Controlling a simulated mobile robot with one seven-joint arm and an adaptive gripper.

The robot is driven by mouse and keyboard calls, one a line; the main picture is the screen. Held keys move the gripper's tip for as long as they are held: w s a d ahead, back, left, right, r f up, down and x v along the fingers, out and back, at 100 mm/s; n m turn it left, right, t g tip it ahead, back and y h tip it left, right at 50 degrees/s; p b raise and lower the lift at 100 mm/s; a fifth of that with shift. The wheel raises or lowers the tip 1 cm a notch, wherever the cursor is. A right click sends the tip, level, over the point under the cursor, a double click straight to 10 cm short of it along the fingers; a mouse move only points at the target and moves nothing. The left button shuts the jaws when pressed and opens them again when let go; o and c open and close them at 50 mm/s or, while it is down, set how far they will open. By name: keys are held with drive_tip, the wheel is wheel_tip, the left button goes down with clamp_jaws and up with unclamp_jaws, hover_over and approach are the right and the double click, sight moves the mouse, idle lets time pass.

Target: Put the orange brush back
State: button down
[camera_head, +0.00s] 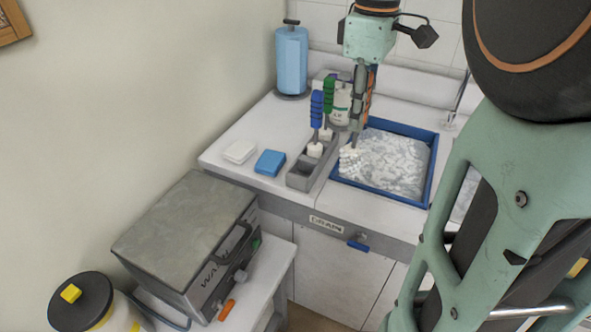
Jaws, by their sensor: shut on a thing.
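My gripper (362,112) points down over the blue-rimmed sink and is shut on the orange brush. The brush's orange handle (370,82) shows partly between the fingers; the rest is hidden by them. Its white bristle head (351,161) hangs down over the near left part of the sink, at or just above the foam; I cannot tell if it touches. The grey brush holder (301,181) stands on the counter left of the sink. A blue brush (317,106) and a green brush (328,95) stand upright in it. Its near end looks empty.
The sink (433,165) holds white foam. A white bottle (341,106) stands behind the holder. A blue sponge (270,163) and a white sponge (239,152) lie on the counter to the left. A blue paper roll (291,62) stands at the back.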

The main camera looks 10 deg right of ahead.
drive_tip(key=shift+w+a+n, duration=0.2)
drive_tip(key=shift+w+n, duration=0.1)
drive_tip(key=w+a+f, duration=0.7)
drive_tip(key=w+f, duration=0.4)
drive_tip(key=f, duration=0.1)
drive_tip(key=shift+f+p, duration=0.3)
drive_tip(key=shift+f, duration=0.1)
drive_tip(key=c, duration=1.9)
unclamp_jaws()
